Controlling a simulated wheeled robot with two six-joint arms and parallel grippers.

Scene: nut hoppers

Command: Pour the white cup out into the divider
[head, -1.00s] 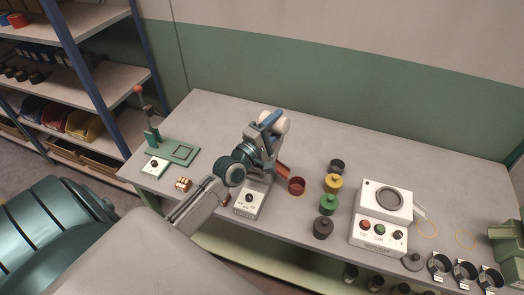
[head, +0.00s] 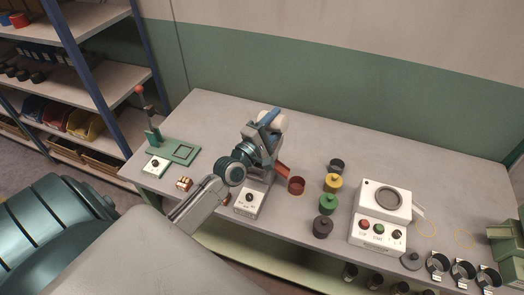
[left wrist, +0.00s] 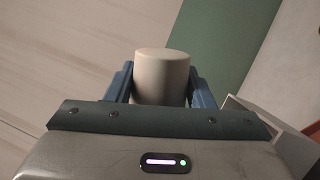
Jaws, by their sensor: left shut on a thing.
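The white cup (head: 282,123) is held between the blue fingers of my left gripper (head: 264,122), above a bench machine. In the left wrist view the cup (left wrist: 162,75) sits between both blue fingers, with a smooth closed end showing; its mouth is hidden. I cannot see any nuts leaving the cup. My right gripper is not in view.
A red cup (head: 296,186) stands by the chute. Black, yellow (head: 333,183) and green (head: 328,204) containers stand to its right. A white device (head: 380,218) with buttons is further right. A green lever press (head: 170,153) stands left. The back of the bench is clear.

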